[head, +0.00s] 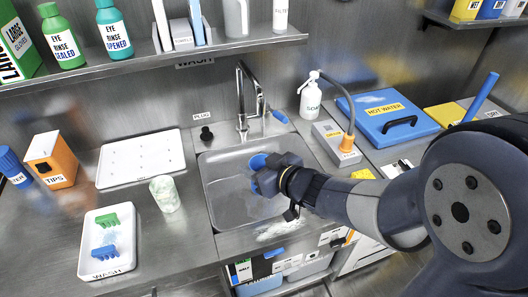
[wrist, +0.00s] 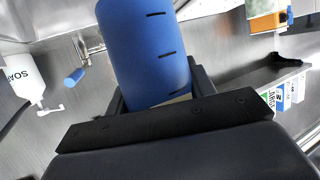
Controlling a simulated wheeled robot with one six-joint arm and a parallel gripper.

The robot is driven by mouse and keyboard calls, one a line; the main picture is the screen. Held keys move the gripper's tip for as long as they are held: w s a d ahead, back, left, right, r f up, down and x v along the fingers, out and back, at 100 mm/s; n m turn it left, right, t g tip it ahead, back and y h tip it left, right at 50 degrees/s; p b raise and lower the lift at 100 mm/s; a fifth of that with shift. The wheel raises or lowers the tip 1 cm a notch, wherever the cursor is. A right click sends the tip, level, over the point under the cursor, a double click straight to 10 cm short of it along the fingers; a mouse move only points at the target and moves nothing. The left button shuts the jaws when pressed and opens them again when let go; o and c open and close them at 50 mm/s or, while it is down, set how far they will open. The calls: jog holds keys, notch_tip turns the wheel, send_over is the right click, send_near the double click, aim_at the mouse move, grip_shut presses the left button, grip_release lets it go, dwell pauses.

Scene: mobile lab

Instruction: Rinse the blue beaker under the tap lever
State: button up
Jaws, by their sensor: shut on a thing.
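My gripper (head: 268,176) is shut on the blue beaker (head: 258,161) and holds it over the right part of the sink (head: 225,222). The beaker fills the middle of the wrist view (wrist: 147,52), with dark graduation marks on its side. The beaker's far side is hidden. The tap (head: 242,100) stands behind the sink, and its blue tap lever (head: 260,100) is on the right of the spout. The lever also shows in the wrist view (wrist: 75,77), left of the beaker. I cannot tell whether water is running.
A soap bottle (head: 310,98) and a grey box with a bent hose (head: 335,142) stand right of the sink. A white wash tray (head: 84,262), a pale cup (head: 165,193) and a white board (head: 141,157) lie left. A shelf (head: 120,66) overhangs behind.

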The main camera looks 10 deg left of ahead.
aim_at(256, 168)
jog(key=s+r, duration=0.1)
jog(key=s+r+p, duration=0.1)
jog(key=s, duration=0.1)
jog(key=s+r+p, duration=0.1)
jog(key=shift+s+d+r, duration=0.15)
jog(key=shift+d+r, duration=0.1)
jog(key=shift+d, duration=0.1)
dwell(0.7)
